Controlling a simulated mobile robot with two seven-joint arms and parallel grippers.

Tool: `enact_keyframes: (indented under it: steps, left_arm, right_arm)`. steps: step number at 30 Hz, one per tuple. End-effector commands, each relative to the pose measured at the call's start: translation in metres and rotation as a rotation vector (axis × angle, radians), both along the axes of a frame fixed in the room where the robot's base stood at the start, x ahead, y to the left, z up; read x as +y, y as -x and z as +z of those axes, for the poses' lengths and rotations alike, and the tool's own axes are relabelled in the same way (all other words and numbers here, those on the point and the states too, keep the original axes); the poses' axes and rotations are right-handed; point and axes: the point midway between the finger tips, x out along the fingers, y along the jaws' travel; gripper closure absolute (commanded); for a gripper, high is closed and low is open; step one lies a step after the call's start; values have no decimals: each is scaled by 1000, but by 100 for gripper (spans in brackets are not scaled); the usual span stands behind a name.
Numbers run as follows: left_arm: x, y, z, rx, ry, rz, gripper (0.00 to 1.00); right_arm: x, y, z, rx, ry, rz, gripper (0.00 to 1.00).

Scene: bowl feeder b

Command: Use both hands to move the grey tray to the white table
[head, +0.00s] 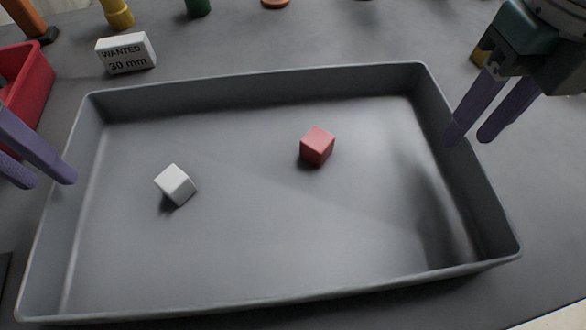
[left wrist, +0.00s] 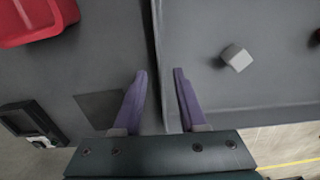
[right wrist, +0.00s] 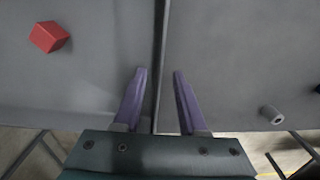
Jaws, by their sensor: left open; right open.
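The grey tray (head: 255,235) lies on a dark grey table. It holds a white cube (head: 176,184) on the left and a red cube (head: 317,147) right of the middle. My left gripper (head: 53,182) is open at the tray's left wall; in the left wrist view that wall (left wrist: 154,40) runs between its fingers. My right gripper (head: 467,142) is open at the right wall; in the right wrist view that wall (right wrist: 163,40) runs between its fingers. Neither is closed on the wall. I cannot make out a white table.
A red bin (head: 22,78) stands left of the tray. A white sign (head: 126,54) reading "WANTED 30 mm" stands behind it, with yellow (head: 117,14) and green (head: 198,6) pieces further back. A small grey cylinder (right wrist: 271,114) lies right of the tray in the right wrist view.

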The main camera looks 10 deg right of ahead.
Motion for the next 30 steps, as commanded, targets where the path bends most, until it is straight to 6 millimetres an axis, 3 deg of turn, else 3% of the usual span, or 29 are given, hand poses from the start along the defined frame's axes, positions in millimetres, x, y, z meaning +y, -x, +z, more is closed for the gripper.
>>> enact_keyframes:
  steps: [7,19,30]
  left_arm:
    - [0,1,-31,2,0,0,59]
    - [0,0,-38,0,0,-2,59]
    - [0,0,-38,0,0,-1,99]
  right_arm:
    - [0,0,-31,1,0,0,59]
    - [0,0,-38,0,0,2,59]
    - [0,0,-37,-1,0,1,99]
